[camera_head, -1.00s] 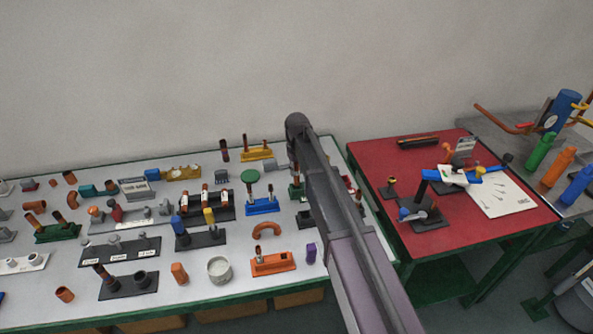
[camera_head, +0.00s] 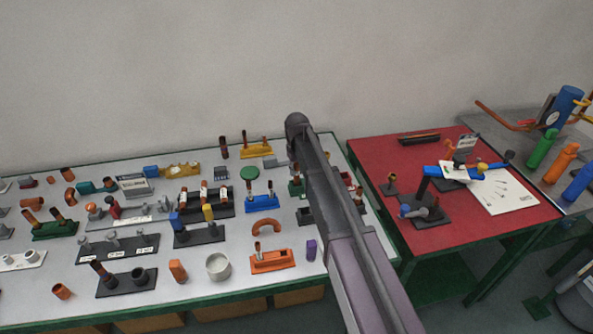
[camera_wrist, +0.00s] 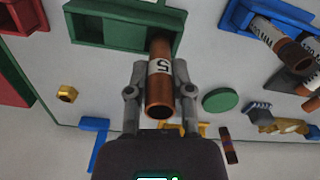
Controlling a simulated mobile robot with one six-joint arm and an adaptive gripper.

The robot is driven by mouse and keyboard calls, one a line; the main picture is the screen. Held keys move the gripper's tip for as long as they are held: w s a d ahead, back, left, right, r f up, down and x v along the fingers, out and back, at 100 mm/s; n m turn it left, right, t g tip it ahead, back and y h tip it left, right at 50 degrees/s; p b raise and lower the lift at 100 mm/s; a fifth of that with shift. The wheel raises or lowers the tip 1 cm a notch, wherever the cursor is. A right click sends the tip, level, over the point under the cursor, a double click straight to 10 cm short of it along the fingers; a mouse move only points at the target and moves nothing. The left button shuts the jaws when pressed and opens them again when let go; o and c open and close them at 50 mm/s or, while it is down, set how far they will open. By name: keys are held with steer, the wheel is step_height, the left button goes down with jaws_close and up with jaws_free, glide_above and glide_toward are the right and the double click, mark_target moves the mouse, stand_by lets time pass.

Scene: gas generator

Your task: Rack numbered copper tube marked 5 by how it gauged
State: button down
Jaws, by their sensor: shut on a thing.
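A copper tube (camera_wrist: 160,92) with a white band marked 5 is between the two fingers of my gripper (camera_wrist: 160,98) in the wrist view. The fingers are shut on its sides. The tube's far end meets the slot of a green rack (camera_wrist: 105,22); I cannot tell how deep it sits. In the head view my arm hides the gripper and the tube. Part of a green rack (camera_head: 295,188) shows just left of my arm there.
A blue rack (camera_head: 262,204) with upright tubes stands left of my arm, and a yellow rack (camera_head: 255,151) behind it. An orange rack (camera_head: 272,262) stands nearer. The white bench is crowded. A red table (camera_head: 370,160) with a blue fixture stands to the right.

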steer(key=shift+f+b, duration=1.2)
steer(key=shift+f, duration=0.05)
steer(key=shift+c, duration=2.2)
jaws_free()
steer(key=shift+r, duration=0.15)
step_height(320, 180, up, 9)
steer(key=p, duration=0.9)
steer(key=s+d+m, duration=0.6)
steer(key=s+d, duration=1.6)
steer(key=s, duration=0.4)
steer(key=shift+d, duration=0.15)
